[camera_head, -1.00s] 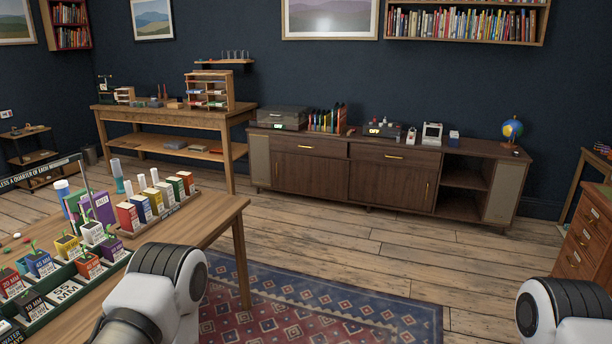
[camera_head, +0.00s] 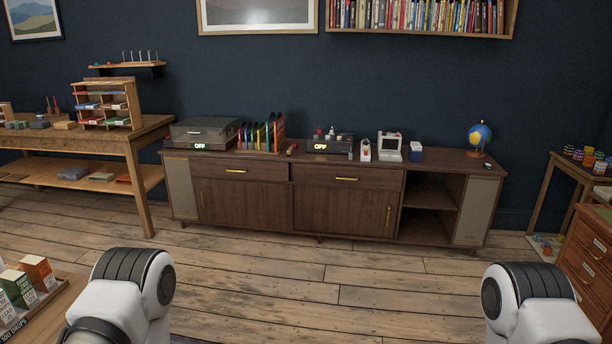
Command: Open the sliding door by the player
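A long dark wood sideboard (camera_head: 300,171) stands against the blue wall ahead of me. A grey record player (camera_head: 205,132) with a green-lit OFF label sits on its left end. Below are two drawers and two closed ribbed doors. The left door (camera_head: 243,208) has a vertical brass handle at its left edge. The right door (camera_head: 343,211) has a brass handle (camera_head: 388,216) at its right edge. Parts of both my arms show at the bottom, well short of the sideboard. Neither gripper is in view.
Open shelves (camera_head: 428,208) and a speaker panel (camera_head: 475,211) are at the sideboard's right. Its top holds books, a second OFF unit (camera_head: 330,145) and a globe (camera_head: 479,138). Tables flank it left and right. The wooden floor (camera_head: 290,275) in front is clear.

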